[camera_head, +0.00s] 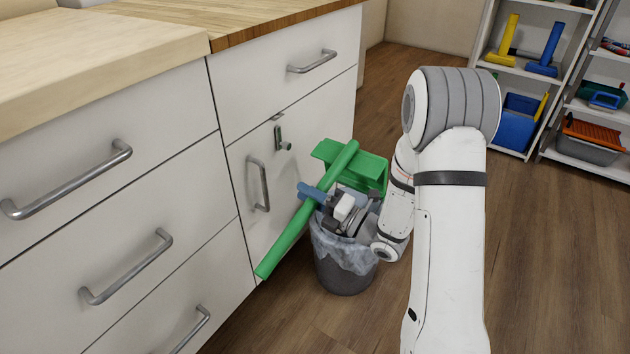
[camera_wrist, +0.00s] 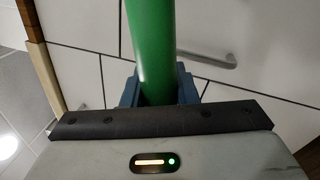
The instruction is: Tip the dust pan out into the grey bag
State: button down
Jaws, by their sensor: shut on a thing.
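A green dust pan (camera_head: 370,178) with a long thick handle (camera_head: 287,238) is held above the bin. My gripper (camera_head: 318,194) is shut on the handle, with its blue fingers around it. The handle slants down to the left in front of the drawers. In the wrist view the green handle (camera_wrist: 153,45) runs up between my gripper's fingers (camera_wrist: 158,92). A grey bag (camera_head: 345,256) lines a dark bin (camera_head: 343,279) on the floor below. The pan is over the bin's back side and looks tilted. What the pan holds and the bag's inside are hidden.
White drawers and a cabinet door with metal handles (camera_head: 263,186) stand close on the left, under a wooden worktop (camera_head: 250,22). Shelves (camera_head: 560,60) stand back right. Floor is clear to the right.

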notch_tip(320, 180, down, 11)
jog(key=s+a+n+g, duration=0.1)
jog(key=s+a+n, duration=0.1)
jog(key=n, duration=0.4)
jog(key=shift+s+g, duration=0.4)
jog(key=shift+r, duration=0.15)
jog(key=shift+w, duration=0.1)
